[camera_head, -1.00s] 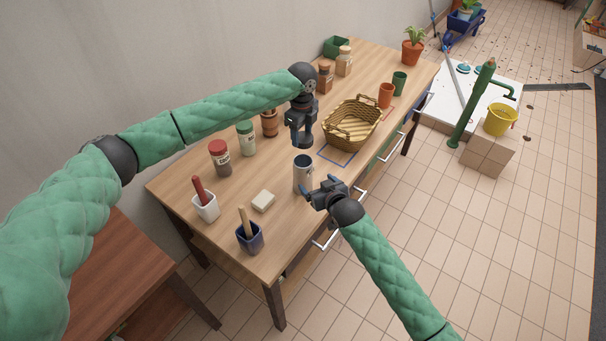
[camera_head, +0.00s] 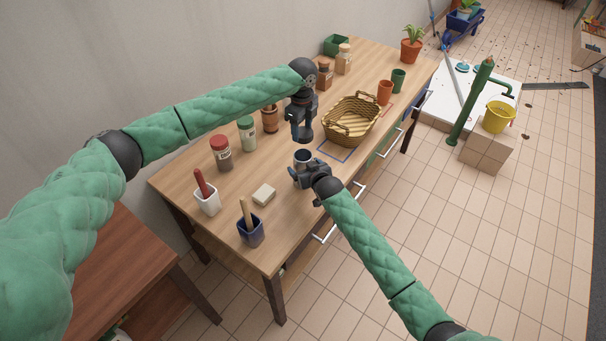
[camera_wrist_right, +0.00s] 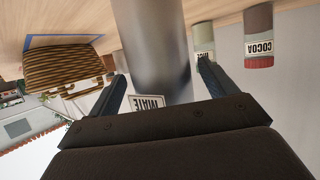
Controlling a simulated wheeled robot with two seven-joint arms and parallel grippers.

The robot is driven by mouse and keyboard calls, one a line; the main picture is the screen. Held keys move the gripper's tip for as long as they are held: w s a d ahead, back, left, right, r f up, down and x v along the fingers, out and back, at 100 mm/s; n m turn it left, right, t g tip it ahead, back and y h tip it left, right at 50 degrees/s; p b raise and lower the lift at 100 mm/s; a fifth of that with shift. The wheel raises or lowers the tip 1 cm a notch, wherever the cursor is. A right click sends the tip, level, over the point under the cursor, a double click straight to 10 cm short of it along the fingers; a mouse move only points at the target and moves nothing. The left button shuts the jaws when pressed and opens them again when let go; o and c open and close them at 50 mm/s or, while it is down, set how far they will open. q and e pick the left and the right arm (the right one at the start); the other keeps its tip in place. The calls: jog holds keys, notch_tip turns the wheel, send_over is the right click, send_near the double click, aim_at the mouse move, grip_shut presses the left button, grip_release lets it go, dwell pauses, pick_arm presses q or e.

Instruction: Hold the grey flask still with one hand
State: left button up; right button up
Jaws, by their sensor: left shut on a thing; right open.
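The grey flask (camera_head: 302,156) stands upright on the wooden table, its dark round top facing up. My right gripper (camera_head: 296,175) is at the flask's near side and hides its lower part in the head view. In the right wrist view the flask (camera_wrist_right: 152,40) rises between the two open fingers of my right gripper (camera_wrist_right: 165,86), with a pale label low on it. Whether a finger touches it I cannot tell. My left gripper (camera_head: 301,134) is above and behind the flask, shut on a small dark thing that the jaws mostly hide.
A wicker basket (camera_head: 352,120) stands behind and right of the flask. A red-lidded jar (camera_head: 222,154) and a green jar (camera_head: 246,135) stand left. A pale block (camera_head: 263,194), a white holder (camera_head: 208,204) and a blue holder (camera_head: 250,233) are nearer. Orange (camera_head: 385,92) and green (camera_head: 398,80) cups stand farther back.

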pick_arm(q)
jog(key=shift+w, duration=0.1)
pick_arm(e)
jog(key=shift+w+a+f, duration=0.15)
jog(key=shift+w+a, duration=0.05)
jog(key=shift+w, duration=0.3)
pick_arm(q)
jog(key=shift+s+r, duration=0.2)
jog(key=shift+s, duration=0.1)
pick_arm(e)
jog(key=shift+a, duration=0.1)
pick_arm(q)
jog(key=shift+w+f, duration=0.1)
jog(key=shift+w, duration=0.1)
pick_arm(e)
jog(key=shift+c, duration=1.4)
jog(key=c, duration=1.2)
pick_arm(q)
jog(key=shift+a+f, duration=0.1)
jog(key=shift+f, duration=2.35)
pick_arm(e)
jog(key=shift+o, duration=0.2)
pick_arm(q)
jog(key=shift+f, duration=0.1)
